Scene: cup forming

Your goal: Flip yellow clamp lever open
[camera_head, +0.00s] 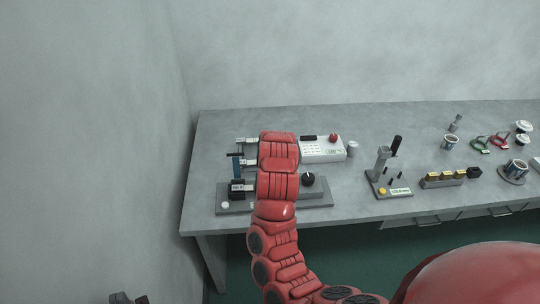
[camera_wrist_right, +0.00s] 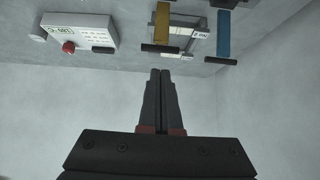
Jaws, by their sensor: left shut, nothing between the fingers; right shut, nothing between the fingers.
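The yellow clamp lever (camera_wrist_right: 162,22) shows in the right wrist view, with a dark crossbar at its end. It stands by a pale metal frame (camera_wrist_right: 183,42). In the head view my red right arm hides the yellow lever. My right gripper (camera_wrist_right: 160,75) is shut and empty. Its fingertips point toward the yellow lever's crossbar, with a visible gap in the picture. A blue lever (camera_wrist_right: 223,32) is to the right of the yellow one; it also shows in the head view (camera_head: 237,166). My left gripper (camera_head: 128,298) is shut at the bottom left edge, away from the bench.
A white control box (camera_head: 322,150) with a red button stands beside the clamp area. A dark base (camera_head: 318,198) with a black knob is in front. To the right are a press stand (camera_head: 382,165), cups and small tools. The bench's left front corner (camera_head: 195,222) is bare.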

